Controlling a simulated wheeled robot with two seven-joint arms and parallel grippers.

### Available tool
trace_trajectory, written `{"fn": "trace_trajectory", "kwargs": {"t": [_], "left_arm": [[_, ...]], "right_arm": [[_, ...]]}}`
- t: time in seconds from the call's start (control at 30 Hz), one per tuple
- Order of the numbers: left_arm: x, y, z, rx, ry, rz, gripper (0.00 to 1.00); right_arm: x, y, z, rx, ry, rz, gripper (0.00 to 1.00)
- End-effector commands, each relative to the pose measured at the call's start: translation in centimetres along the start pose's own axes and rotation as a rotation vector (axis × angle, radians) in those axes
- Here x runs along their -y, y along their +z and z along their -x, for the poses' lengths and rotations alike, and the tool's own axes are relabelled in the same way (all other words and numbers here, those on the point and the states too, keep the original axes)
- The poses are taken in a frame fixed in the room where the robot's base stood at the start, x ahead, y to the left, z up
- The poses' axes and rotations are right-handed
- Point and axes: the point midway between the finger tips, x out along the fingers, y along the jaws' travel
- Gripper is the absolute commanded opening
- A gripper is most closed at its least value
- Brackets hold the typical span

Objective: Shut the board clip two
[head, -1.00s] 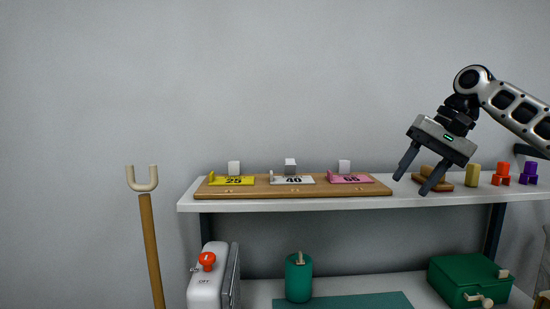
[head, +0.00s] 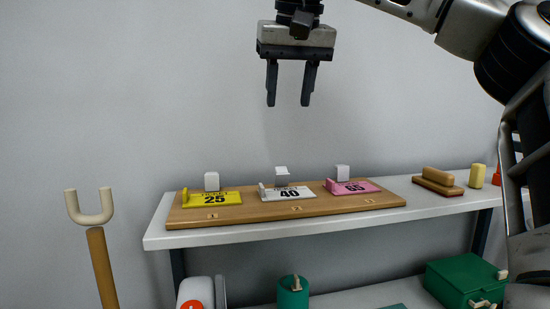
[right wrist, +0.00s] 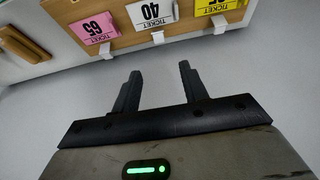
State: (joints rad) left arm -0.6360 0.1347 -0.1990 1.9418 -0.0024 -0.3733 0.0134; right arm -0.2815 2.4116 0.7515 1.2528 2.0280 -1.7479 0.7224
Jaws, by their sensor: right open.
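A wooden board (head: 240,214) lies on the white shelf, with three small clips along its back edge. The middle clip (head: 281,178), above the mark 2, stands behind the white ticket 40 (head: 287,193). It shows a pale top over a greyer face and looks tilted, unlike the other two. My right gripper (head: 288,102) is open and empty, fingers down, in the air above the middle clip. In the right wrist view, the middle clip (right wrist: 158,37) is beyond the open fingers (right wrist: 160,70), apart from them. My left gripper is out of view.
A yellow ticket 25 (head: 216,198) with its clip (head: 211,181) lies left, and a pink ticket 65 (head: 352,187) with its clip (head: 342,172) right. A brown block (head: 437,182) and a yellow piece (head: 477,175) stand further right. A forked pole (head: 102,265) stands left of the shelf.

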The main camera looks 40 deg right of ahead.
Motion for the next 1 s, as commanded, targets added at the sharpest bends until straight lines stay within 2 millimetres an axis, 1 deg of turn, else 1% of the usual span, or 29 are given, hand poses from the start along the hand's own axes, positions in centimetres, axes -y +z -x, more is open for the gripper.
{"fn": "trace_trajectory", "kwargs": {"t": [0.03, 0.17, 0.3, 0.4, 0.53, 0.6, 0.73, 0.83, 1.0], "left_arm": [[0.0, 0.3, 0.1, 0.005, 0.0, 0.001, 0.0], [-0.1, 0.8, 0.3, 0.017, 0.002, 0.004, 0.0], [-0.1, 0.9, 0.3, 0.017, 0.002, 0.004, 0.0], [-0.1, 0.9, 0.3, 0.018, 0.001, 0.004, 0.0], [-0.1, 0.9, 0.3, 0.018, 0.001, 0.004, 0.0], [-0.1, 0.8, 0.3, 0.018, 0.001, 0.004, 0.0], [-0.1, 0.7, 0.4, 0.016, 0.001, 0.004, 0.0], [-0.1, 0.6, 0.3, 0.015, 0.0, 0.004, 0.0], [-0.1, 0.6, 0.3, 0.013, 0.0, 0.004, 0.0]], "right_arm": [[-0.1, 0.1, -1.2, 0.006, 0.0, 0.0, 0.44], [-0.1, 0.1, -4.0, 0.007, 0.0, 0.0, 0.44], [-0.1, 0.1, -7.1, 0.007, 0.001, 0.0, 0.44], [-0.1, 0.1, -9.2, 0.006, 0.0, -0.001, 0.44], [-0.1, 0.1, -11.5, 0.005, 0.001, 0.0, 0.44], [-0.1, 0.0, -12.4, 0.004, 0.001, -0.001, 0.44], [0.0, 0.0, -13.6, 0.003, 0.001, -0.001, 0.44], [-0.1, 0.0, -13.9, 0.002, 0.001, -0.002, 0.44], [-0.1, 0.0, -14.1, 0.001, 0.001, -0.002, 0.44]]}}
